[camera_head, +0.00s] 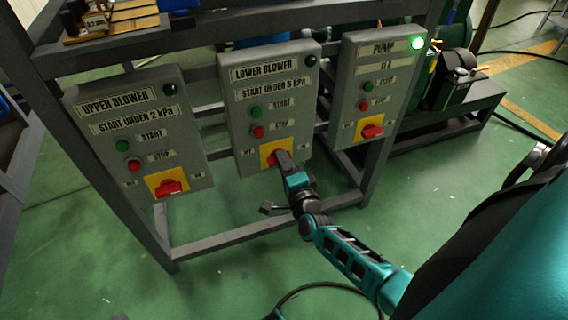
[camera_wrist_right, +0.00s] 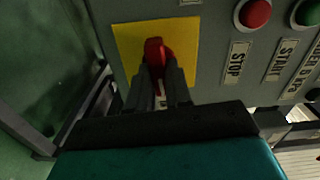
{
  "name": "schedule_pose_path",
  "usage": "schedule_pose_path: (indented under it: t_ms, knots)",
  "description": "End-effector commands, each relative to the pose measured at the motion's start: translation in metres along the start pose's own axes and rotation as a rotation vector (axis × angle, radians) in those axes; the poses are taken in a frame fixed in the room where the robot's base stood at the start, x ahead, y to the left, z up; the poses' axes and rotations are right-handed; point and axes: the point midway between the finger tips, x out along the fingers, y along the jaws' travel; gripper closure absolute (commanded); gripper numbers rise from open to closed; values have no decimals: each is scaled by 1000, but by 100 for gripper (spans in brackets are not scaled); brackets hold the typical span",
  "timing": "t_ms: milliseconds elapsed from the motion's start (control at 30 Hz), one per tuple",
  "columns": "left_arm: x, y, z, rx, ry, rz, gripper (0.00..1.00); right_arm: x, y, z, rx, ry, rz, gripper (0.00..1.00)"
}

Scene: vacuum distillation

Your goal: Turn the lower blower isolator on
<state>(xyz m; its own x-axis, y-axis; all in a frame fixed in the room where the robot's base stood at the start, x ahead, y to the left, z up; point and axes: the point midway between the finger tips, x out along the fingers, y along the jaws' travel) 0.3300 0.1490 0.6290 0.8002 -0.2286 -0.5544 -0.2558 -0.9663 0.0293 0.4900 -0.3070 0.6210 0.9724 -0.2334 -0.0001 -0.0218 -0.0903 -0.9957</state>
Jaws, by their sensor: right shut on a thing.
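The lower blower box (camera_head: 244,109) is the middle of three grey control boxes in the head view. Its isolator is a red knob on a yellow plate (camera_head: 267,148) at the bottom. My right gripper (camera_head: 281,157) reaches the knob from below right and covers most of it. In the right wrist view the red knob (camera_wrist_right: 155,50) sits between the two dark fingers of my right gripper (camera_wrist_right: 163,80), which are shut on it, in front of the yellow plate (camera_wrist_right: 126,42). The lower blower lamp (camera_head: 311,60) looks dark. My left gripper is not in view.
The upper blower box (camera_head: 115,110) is to the left and the pump box (camera_head: 350,95) to the right, each with a red isolator knob. The pump lamp (camera_head: 417,43) glows. A grey frame (camera_head: 240,236) carries the boxes. Green floor lies in front.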

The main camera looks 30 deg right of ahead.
Motion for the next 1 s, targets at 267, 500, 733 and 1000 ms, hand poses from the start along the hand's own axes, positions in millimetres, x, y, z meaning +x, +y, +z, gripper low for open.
schedule_pose_path:
  t_ms: [267, 500, 733, 1000]
  knots:
    - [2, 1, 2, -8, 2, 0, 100, 1, -1, 0, 91, 0, -4, 100]
    - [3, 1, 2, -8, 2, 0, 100, 2, -1, 0, 112, 1, -4, 100]
    - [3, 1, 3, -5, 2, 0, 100, 2, -1, 0, 114, 1, -4, 100]
    - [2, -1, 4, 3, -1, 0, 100, 1, -1, 0, 111, 1, -3, 61]
